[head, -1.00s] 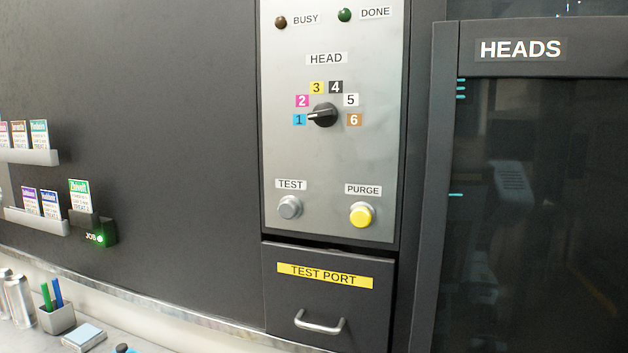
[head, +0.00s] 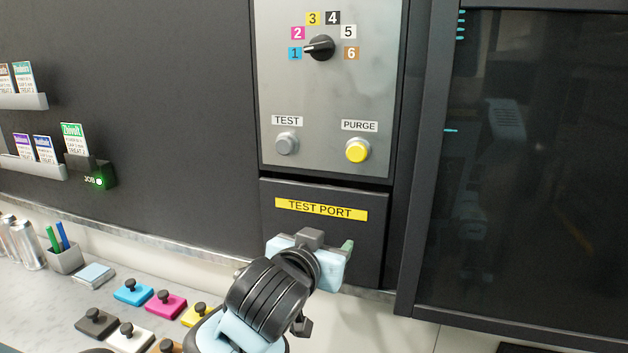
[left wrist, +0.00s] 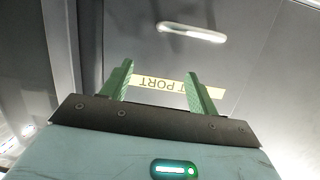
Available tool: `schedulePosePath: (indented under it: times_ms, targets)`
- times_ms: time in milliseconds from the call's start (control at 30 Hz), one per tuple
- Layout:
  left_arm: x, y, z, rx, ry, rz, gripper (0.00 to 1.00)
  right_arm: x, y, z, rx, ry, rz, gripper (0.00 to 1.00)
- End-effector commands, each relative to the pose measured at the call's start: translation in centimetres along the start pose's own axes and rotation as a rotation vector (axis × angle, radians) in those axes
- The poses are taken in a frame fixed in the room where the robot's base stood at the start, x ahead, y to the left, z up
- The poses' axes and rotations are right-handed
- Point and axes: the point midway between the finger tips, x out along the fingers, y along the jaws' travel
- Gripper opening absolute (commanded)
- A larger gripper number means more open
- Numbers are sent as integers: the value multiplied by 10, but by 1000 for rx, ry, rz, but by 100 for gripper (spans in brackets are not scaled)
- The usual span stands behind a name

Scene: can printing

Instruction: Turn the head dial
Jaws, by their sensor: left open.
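The black head dial (head: 320,48) sits on the grey control panel (head: 335,95) with coloured labels 1 to 6 around it. Its white pointer is turned toward the cyan 1 label (head: 295,54). My left gripper (head: 348,247) is below the dial, in front of the test port drawer, and touches nothing that I can see. In the left wrist view its two green fingers (left wrist: 160,85) stand apart with nothing between them. Behind them are the yellow test port label and the drawer handle (left wrist: 191,32). My right gripper is not in view.
The grey test button (head: 286,144) and yellow purge button (head: 357,151) are below the dial. A dark glass heads cabinet (head: 530,170) stands at right. Coloured blocks with black knobs (head: 133,291) lie on the counter at left. A lit job holder (head: 92,180) is on the wall.

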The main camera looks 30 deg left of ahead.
Motion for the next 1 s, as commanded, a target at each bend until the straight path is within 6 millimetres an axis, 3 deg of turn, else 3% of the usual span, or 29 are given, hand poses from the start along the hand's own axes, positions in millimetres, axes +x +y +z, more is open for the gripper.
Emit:
schedulePosePath:
  times_ms: [33, 200, 400, 500, 667, 1000]
  targets:
    - [-4, -3, -32, -18, 74, -12, 60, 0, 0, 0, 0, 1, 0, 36]
    - [-31, -14, -131, -99, 311, -48, 60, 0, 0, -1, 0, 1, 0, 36]
    - [-75, -27, -213, -180, 530, -71, 60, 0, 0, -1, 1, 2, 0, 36]
    - [-91, -32, -236, -207, 596, -78, 60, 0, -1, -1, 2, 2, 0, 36]
    - [-103, -35, -251, -225, 641, -80, 60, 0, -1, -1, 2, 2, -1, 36]
    - [-92, -38, -259, -224, 642, -84, 60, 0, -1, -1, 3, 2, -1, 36]
